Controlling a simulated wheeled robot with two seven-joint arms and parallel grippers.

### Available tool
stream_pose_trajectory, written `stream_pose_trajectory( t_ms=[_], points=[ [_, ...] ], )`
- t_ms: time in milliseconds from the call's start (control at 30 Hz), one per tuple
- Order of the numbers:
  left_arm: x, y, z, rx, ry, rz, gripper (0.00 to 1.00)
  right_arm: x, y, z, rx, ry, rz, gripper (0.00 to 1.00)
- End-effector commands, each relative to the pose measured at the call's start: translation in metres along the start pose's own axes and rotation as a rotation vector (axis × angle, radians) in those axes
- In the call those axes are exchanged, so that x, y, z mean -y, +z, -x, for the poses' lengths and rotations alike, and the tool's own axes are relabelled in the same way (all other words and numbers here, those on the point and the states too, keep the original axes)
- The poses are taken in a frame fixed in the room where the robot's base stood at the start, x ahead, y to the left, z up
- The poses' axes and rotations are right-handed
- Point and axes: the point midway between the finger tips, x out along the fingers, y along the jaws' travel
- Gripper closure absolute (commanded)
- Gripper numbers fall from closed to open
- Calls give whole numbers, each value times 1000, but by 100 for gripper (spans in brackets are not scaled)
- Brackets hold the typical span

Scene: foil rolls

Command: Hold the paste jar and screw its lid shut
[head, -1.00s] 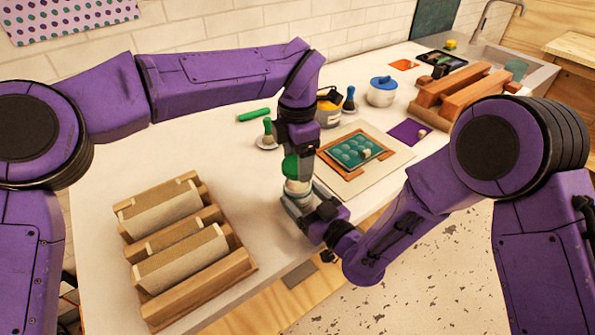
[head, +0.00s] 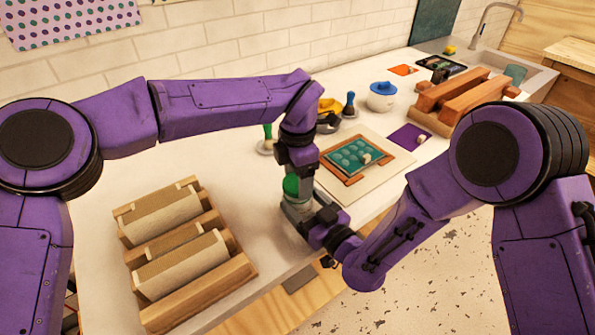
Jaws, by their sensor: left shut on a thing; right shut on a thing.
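The green lid (head: 291,186) sits at the top of the paste jar, near the front edge of the counter. My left gripper (head: 296,172) points down from above and is shut on the lid. My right gripper (head: 299,209) comes in from the right, low over the counter, and is shut on the jar. The jar itself is almost wholly hidden by the grippers, so I cannot tell how tightly the lid sits on it.
A framed green plate (head: 352,157) lies on a board to the right.

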Motion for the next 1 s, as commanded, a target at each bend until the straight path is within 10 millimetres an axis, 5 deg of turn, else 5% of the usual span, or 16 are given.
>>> stream_pose_trajectory(
  t_ms=[1000],
  points=[
    [0, 0, -11, 1, -1, 0, 58, 0, 2, 1, 4, -1, 0, 79]
  ],
)
